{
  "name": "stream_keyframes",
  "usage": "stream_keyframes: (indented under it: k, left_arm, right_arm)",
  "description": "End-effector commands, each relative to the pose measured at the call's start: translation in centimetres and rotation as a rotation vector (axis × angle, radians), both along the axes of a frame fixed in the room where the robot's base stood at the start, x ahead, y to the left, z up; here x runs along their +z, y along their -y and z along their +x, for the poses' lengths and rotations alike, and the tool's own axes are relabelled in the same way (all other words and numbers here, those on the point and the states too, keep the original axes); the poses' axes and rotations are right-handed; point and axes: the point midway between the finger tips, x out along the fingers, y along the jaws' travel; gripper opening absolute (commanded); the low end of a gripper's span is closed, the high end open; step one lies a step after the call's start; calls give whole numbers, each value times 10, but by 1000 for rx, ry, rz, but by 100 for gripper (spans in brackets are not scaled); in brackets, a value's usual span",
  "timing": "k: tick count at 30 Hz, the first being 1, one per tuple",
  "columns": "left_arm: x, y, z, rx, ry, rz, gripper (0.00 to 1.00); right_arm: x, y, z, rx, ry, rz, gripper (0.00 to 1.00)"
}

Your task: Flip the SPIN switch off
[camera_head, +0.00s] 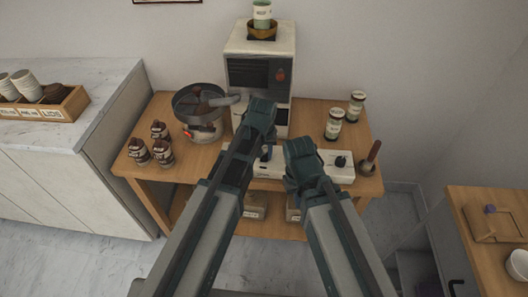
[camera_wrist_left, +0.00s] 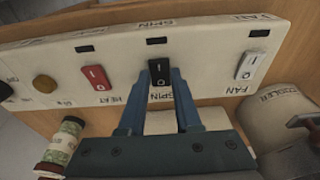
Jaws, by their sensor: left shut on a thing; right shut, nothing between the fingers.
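The black SPIN switch (camera_wrist_left: 160,80) sits on a white control panel (camera_wrist_left: 205,62) in the left wrist view, between a red HEAT switch (camera_wrist_left: 96,78) and a white FAN switch (camera_wrist_left: 251,65). My left gripper (camera_wrist_left: 162,82) has its two blue fingers closed in on the sides of the SPIN switch, which shows I and O marks. In the head view my left gripper (camera_head: 267,152) reaches down to the panel (camera_head: 318,160), and the arms hide the switches. My right gripper (camera_head: 290,184) is shut and empty at the panel's front; its fingertips are mostly hidden.
A roaster pan (camera_head: 200,105) and several brown jars (camera_head: 160,150) stand left on the wooden cart (camera_head: 305,112). A white machine (camera_head: 260,45) stands behind. Two jars (camera_head: 334,124) and a wooden-handled tool (camera_head: 368,160) are at the right. A cooler (camera_wrist_left: 275,115) is beside the panel.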

Motion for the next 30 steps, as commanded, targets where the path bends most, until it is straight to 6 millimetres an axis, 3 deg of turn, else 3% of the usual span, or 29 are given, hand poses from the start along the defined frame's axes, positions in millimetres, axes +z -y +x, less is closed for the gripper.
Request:
stream_keyframes:
  k: [11, 12, 17, 30]
  left_arm:
    - [0, 0, 1, 0, -37, 0, 0]
    - [0, 0, 1, 0, -37, 0, 36]
    - [0, 0, 1, 0, -37, 0, 62]
    - [5, 0, 1, 0, -35, 0, 62]
  right_arm:
    - [1, 0, 0, 0, 0, 0, 0]
    - [1, 0, 0, 0, 0, 0, 0]
    - [1, 0, 0, 0, 0, 0, 0]
    - [7, 0, 0, 0, 0, 0, 0]
